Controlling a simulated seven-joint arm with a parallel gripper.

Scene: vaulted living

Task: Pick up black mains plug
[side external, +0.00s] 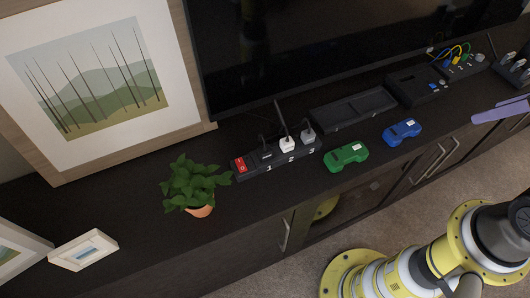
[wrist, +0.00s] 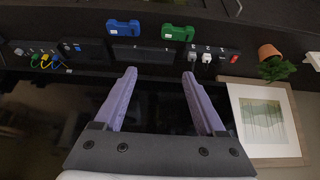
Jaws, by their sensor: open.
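A black mains plug (side external: 265,153) sits in a dark power strip (side external: 243,176), in the socket nearest the red switch. Two white plugs (side external: 287,144) (side external: 308,136) stand beside it in the same strip. In the wrist view the strip (wrist: 228,50) is at upper right, with a white plug (wrist: 207,57) clear and the black plug hard to make out against the dark surface. My gripper (wrist: 160,73) has its two purple fingers wide apart with nothing between them. In the side external view only a purple finger (side external: 500,108) shows at the right edge, far from the strip.
A potted plant (side external: 198,185) stands left of the strip. A green device (side external: 346,156) and a blue device (side external: 401,132) lie near the cabinet's front edge. A dark tray (side external: 352,108), a black box and a unit with coloured cables (side external: 461,62) line the back, below a large screen (side external: 300,40).

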